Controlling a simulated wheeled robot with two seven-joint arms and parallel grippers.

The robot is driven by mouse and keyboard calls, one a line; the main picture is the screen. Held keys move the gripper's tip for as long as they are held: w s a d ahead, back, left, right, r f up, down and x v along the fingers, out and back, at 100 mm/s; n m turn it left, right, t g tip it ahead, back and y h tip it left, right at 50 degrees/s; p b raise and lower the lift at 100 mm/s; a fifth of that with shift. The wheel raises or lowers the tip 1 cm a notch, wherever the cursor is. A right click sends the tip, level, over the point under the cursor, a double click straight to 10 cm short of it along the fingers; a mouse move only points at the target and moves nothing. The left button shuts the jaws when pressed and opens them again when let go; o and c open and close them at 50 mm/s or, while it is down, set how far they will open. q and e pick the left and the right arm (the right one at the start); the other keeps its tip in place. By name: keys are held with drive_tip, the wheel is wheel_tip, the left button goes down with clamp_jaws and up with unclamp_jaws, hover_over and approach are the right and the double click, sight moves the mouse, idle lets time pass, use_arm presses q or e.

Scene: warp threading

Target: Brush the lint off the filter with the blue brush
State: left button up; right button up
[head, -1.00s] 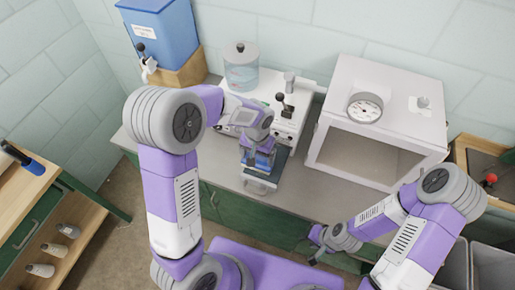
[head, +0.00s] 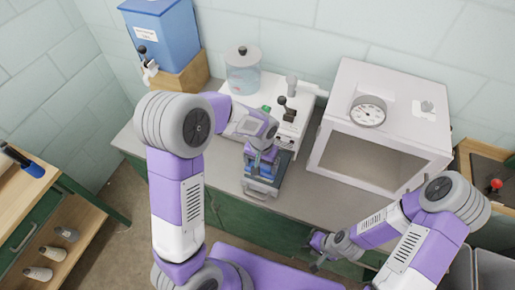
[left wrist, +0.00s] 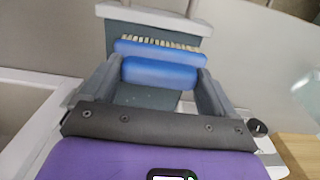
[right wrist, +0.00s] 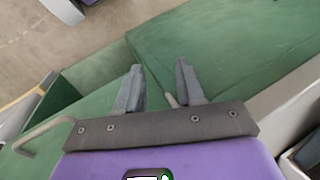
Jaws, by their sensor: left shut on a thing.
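The blue brush (left wrist: 160,72) with pale bristles is between the fingers of my left gripper (left wrist: 157,85), which is shut on its handle. In the head view my left gripper (head: 262,158) and the blue brush are over the filter, a dark grey panel (head: 281,160) in a light frame at the counter's front edge. The filter (left wrist: 150,97) also shows beneath the brush in the left wrist view. I cannot tell whether the bristles touch it, and no lint can be made out. My right gripper (right wrist: 158,85) is open and empty, low in front of the green cabinet.
A white box with a gauge (head: 385,120) stands right of the filter. Behind are a white machine with a lever (head: 288,115) and a clear canister (head: 242,75). A blue dispenser (head: 160,40) stands back left. A wooden shelf (head: 60,225) is at far left.

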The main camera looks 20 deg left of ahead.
use_arm(q)
drive_tip(key=shift+a, duration=0.5)
wheel_tip(320, 180, up, 3)
drive_tip(key=shift+w+f+p, duration=0.1)
drive_tip(key=shift+p, duration=0.7)
drive_tip(key=shift+d+r+p, duration=0.1)
drive_tip(key=shift+r+p, duration=0.45)
drive_tip(key=shift+r, duration=0.2)
drive_tip(key=shift+r+p, duration=1.5)
drive_tip(key=shift+r, duration=0.5)
drive_tip(key=shift+f, duration=0.1)
